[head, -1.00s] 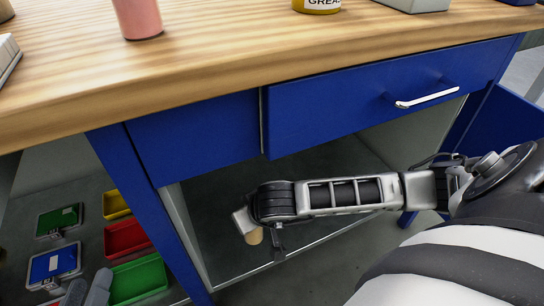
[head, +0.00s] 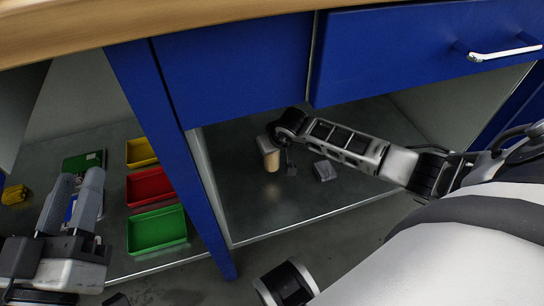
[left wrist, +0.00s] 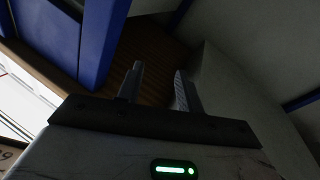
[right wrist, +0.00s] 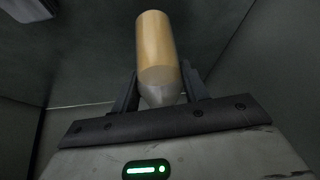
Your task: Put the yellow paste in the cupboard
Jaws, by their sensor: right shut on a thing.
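The yellow paste (head: 271,161) is a pale yellow cylinder, seen below the right gripper inside the right-hand bay of the blue cupboard (head: 285,205). My right gripper (head: 277,151) is shut on the paste. In the right wrist view the paste (right wrist: 155,45) has a grey tapered end between the fingers (right wrist: 158,92). I cannot tell whether it touches the cupboard floor. My left gripper (head: 74,200) is empty at the lower left, its two fingers apart, as the left wrist view (left wrist: 155,88) also shows.
A small grey item (head: 324,171) lies on the cupboard floor right of the paste. Green (head: 157,229), red (head: 150,187) and yellow (head: 141,152) trays stand in the left bay. A blue post (head: 170,150) divides the bays. A drawer (head: 420,50) overhangs.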

